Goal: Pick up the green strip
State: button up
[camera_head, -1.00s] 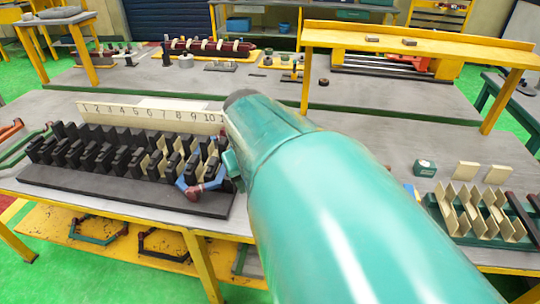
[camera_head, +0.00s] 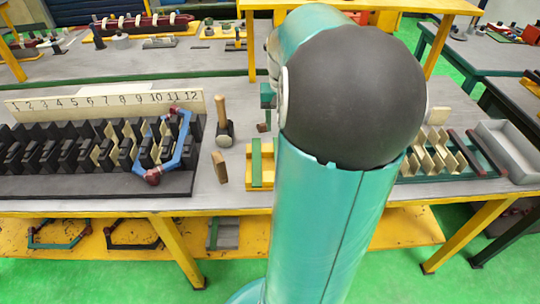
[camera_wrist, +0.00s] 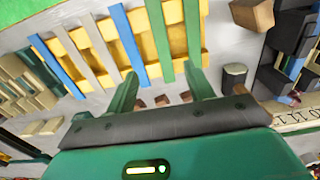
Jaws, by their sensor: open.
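A yellow tray (camera_wrist: 178,44) holds several strips side by side. Green strips show on it, one green strip (camera_wrist: 158,40) near the middle and another at the right; blue and pale strips lie left of them. In the head view the tray (camera_head: 268,170) stands on the bench with a green strip (camera_head: 257,163) visible, and my arm hides its right part. My gripper (camera_wrist: 161,75) is open and empty, its two green fingers pointing at the tray. In the wrist picture the middle green strip's near end lies between the fingertips, apparently untouched.
A black slotted stator block (camera_head: 90,190) with a blue coil (camera_head: 185,145) stands left of the tray. A mallet (camera_head: 223,120) and a wooden block (camera_head: 219,167) lie between. Right of my arm are a rack with pale plates (camera_head: 430,155) and a grey bin (camera_head: 510,145).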

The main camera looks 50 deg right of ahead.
notch_tip(320, 180, down, 8)
jog(key=shift+d+f, duration=0.1)
jog(key=shift+f, duration=0.1)
jog(key=shift+w+f, duration=0.2)
jog(key=shift+f, duration=2.4)
grip_shut()
